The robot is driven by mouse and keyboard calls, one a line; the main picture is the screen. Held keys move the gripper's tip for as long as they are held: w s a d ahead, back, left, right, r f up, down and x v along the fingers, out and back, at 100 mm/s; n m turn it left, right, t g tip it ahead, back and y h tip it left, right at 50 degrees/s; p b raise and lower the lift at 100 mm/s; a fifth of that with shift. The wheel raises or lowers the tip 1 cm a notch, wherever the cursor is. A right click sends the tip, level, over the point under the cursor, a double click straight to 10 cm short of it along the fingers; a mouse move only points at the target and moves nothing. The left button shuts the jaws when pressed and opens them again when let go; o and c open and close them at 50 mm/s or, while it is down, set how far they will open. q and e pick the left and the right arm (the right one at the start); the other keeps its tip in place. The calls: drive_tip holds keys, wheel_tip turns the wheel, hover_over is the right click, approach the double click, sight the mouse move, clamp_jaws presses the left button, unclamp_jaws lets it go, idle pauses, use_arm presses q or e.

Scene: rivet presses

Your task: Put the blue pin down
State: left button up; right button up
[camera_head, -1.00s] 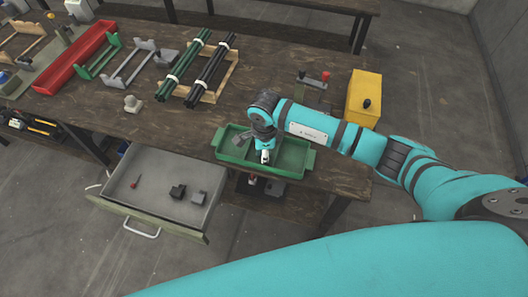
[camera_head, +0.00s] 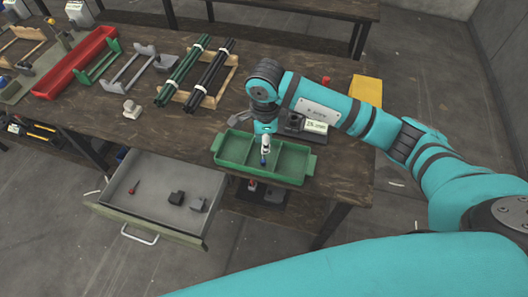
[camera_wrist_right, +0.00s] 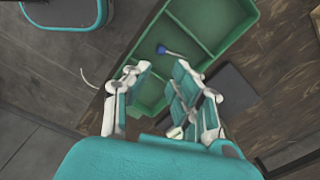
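The green tray (camera_head: 309,170) with several compartments stands near the front edge of the workbench. It also shows in the right wrist view (camera_wrist_right: 247,20). The blue pin (camera_wrist_right: 172,50) lies in one tray compartment, with its blue head to the left and a pale shaft. In the head view only a small blue spot (camera_head: 263,162) shows below my fingertips, in the middle compartment. My right gripper (camera_head: 265,146) is above the tray. In the right wrist view its fingers (camera_wrist_right: 160,70) are apart, and the pin shows beyond the tips. My left gripper is not in view.
An open grey drawer (camera_head: 160,225) with small dark parts juts out left of the tray. A small device with a lit display (camera_head: 315,127) stands behind the tray, near a yellow box (camera_head: 367,91) partly covered by my arm. Racks of rods (camera_head: 208,75) lie farther back.

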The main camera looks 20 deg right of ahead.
drive_tip(key=shift+r, duration=1.3)
